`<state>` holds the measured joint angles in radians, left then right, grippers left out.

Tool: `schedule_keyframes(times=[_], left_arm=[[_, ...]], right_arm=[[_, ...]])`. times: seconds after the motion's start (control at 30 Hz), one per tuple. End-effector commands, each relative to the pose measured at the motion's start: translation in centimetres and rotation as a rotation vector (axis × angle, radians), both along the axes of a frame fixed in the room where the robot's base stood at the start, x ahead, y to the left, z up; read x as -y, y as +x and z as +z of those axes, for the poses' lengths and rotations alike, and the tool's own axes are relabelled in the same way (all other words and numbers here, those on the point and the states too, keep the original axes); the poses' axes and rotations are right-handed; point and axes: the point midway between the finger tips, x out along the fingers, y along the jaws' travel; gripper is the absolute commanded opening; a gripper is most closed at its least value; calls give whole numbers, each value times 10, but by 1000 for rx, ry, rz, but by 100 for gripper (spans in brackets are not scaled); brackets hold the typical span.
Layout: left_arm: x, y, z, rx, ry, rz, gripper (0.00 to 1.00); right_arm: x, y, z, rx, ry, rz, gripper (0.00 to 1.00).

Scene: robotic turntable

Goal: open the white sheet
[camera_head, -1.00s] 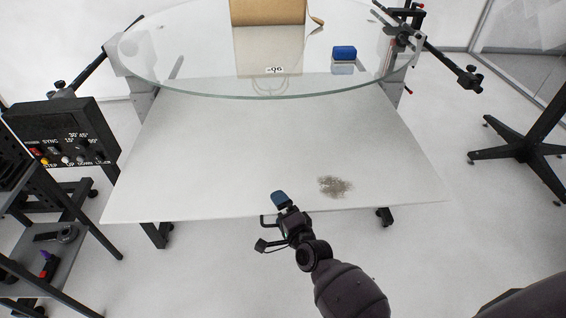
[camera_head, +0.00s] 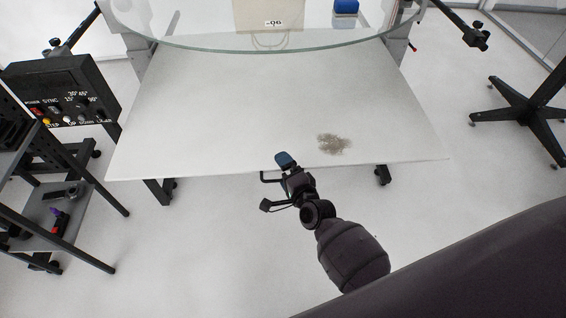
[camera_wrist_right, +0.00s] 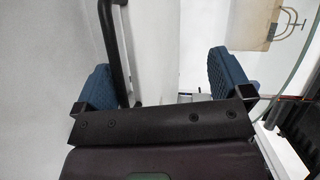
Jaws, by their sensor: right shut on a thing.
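The white sheet (camera_head: 250,110) is a broad flat panel under the round glass top, sticking out towards me, with a dark speckled patch near its front edge. My right gripper (camera_head: 284,161) has blue fingers and is at the middle of the sheet's front edge. A dark bar handle (camera_head: 267,178) shows beside it. The exact contact is partly hidden. My left gripper is out of view.
The glass turntable top (camera_head: 200,42) overhangs the back of the sheet and carries a blue block (camera_head: 345,8). A control box (camera_head: 62,90) and a dark shelf cart (camera_head: 60,195) stand at left. A black-legged stand (camera_head: 525,115) is at right. The floor in front is clear.

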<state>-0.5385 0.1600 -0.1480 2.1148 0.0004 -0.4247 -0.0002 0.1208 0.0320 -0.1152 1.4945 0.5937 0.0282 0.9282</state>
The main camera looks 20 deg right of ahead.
Motion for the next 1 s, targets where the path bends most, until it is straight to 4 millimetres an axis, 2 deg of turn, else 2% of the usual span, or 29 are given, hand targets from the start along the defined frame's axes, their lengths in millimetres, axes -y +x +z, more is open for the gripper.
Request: schedule_keyframes(times=[0.03,0.3,0.37,0.5,0.57,1.0], left_arm=[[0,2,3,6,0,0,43],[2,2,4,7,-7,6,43],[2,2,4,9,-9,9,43],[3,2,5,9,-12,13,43],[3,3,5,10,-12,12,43],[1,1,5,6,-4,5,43]], right_arm=[[0,0,10,21,-2,-2,75],[1,-16,4,17,3,-2,60],[1,-19,4,17,3,-2,53],[2,-27,2,17,4,-1,48],[3,-30,2,17,4,-2,36],[5,-57,-10,2,5,-1,36]])
